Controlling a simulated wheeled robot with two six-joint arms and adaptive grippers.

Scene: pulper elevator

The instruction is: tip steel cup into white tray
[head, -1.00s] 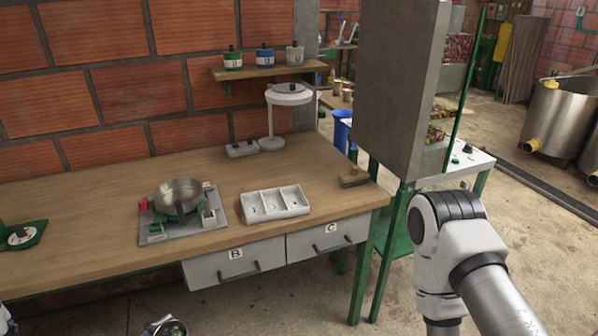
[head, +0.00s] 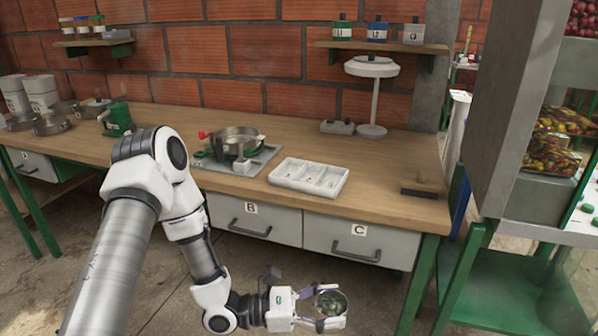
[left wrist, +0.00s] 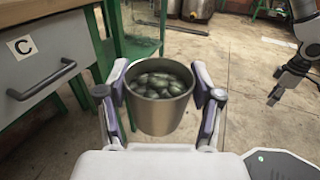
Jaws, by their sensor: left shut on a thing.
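The steel cup (head: 332,304) is held by my left gripper (head: 322,307), low in front of the bench and below drawer C. In the left wrist view the cup (left wrist: 160,117) is roughly upright between the two fingers and holds several green, bean-like pieces. The white tray (head: 300,189) lies on the bench top above and left of the cup, apart from it. It has three compartments with some small dark specks. My right gripper (left wrist: 286,84) shows at the right edge of the left wrist view; its jaw state is unclear.
A metal pan (head: 236,142) sits on a grey plate left of the tray. Drawers B (head: 250,218) and C (head: 350,240) lie under the bench edge. A grey cabinet (head: 515,110) stands at the right.

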